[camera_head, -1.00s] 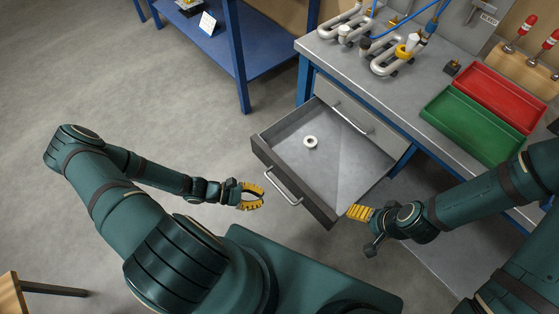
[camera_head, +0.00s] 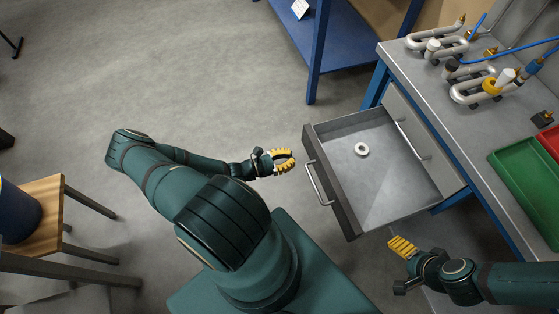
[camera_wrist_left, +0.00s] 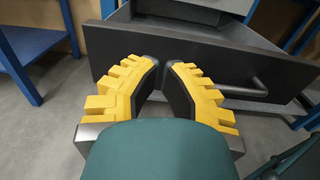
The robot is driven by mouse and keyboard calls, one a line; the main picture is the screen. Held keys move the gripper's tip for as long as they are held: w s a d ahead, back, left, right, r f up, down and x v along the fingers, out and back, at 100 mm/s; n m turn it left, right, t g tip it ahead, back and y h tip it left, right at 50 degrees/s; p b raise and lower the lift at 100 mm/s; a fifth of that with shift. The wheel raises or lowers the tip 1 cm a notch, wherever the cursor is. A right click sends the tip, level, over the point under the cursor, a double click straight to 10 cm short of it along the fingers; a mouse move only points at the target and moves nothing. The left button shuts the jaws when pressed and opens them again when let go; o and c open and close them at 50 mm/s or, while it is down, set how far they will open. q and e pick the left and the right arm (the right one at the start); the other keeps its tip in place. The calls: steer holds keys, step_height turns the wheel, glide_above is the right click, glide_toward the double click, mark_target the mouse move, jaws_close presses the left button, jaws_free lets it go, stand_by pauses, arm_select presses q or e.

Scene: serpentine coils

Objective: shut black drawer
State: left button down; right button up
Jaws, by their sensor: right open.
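The black drawer (camera_head: 335,190) is pulled far out from under the grey workbench, its dark front facing my base. A pale bar handle (camera_head: 319,184) is on that front. A small white ring (camera_head: 361,149) lies inside the drawer. My left gripper (camera_head: 294,159) is just left of the drawer front, apart from it and empty; its fingertips are close together. In the left wrist view the drawer front (camera_wrist_left: 220,62) lies ahead of the yellow fingers (camera_wrist_left: 161,64). My right gripper (camera_head: 392,241) is open and empty, near the drawer's right side.
The workbench (camera_head: 440,90) carries metal serpentine coils (camera_head: 475,90) and a green tray (camera_head: 530,185), with a red tray (camera_head: 549,138) at the right edge. A blue shelf (camera_head: 345,45) stands behind. A wooden stool (camera_head: 55,205) is at the left. The floor left of the drawer is clear.

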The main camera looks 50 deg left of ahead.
mark_target(314, 151)
arm_select(q)
steer(key=x, duration=0.7)
steer(key=shift+w+d+b, duration=0.1)
steer(key=shift+w+b, duration=0.15)
steer(key=shift+b, duration=0.1)
arm_select(e)
steer(key=shift+f, duration=0.45)
steer(key=shift+w+d, duration=0.1)
